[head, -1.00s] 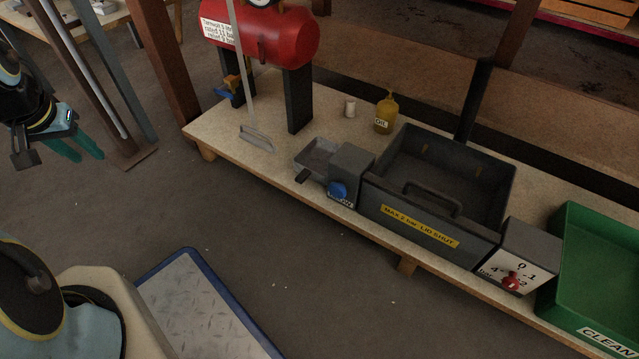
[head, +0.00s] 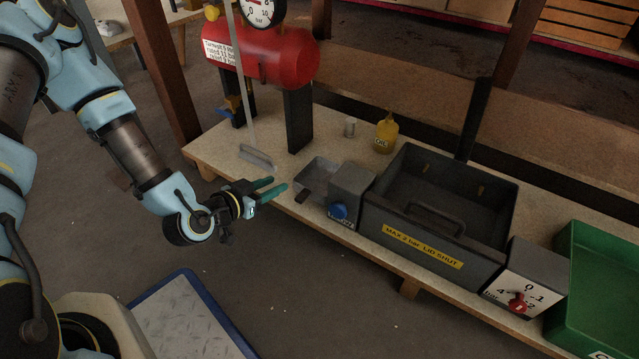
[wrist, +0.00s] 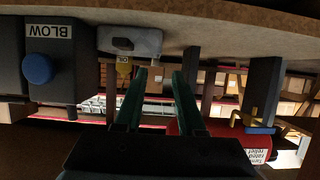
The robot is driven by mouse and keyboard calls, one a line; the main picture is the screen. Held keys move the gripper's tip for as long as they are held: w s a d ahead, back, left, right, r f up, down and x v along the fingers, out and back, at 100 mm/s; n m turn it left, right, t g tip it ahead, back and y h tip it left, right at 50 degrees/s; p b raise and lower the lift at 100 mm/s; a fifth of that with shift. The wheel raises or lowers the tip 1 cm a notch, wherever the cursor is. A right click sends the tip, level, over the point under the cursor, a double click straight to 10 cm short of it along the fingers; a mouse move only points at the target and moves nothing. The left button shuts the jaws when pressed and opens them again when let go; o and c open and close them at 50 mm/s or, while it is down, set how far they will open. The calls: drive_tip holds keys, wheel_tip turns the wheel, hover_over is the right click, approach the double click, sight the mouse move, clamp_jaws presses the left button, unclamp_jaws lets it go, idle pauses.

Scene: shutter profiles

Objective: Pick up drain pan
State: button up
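The drain pan (head: 317,176) is a small shallow grey tray on the bench, against the left side of the grey BLOW box (head: 350,188). A short dark handle (head: 302,196) sticks out at its front edge. In the wrist view, which is upside down, the pan (wrist: 140,38) shows above the fingertips and slightly left. My gripper (head: 279,186) is open and empty, with its two green fingers apart, just left of the pan and the bench's front edge. The fingers also show in the wrist view (wrist: 158,74), not touching the pan.
A dark lidless box (head: 445,190) stands right of the BLOW box, then a dial box (head: 528,275) and a green CLEAN tray (head: 590,290).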

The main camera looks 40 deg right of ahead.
sight(297, 175)
drive_tip(key=b+x, duration=0.2)
drive_tip(key=x, duration=0.3)
drive_tip(key=b+x, duration=0.3)
drive_tip(key=x, duration=0.2)
drive_tip(key=shift+d+r, duration=0.1)
drive_tip(key=shift+r, duration=0.1)
drive_tip(key=shift+d, duration=0.3)
clamp_jaws()
idle(0.9)
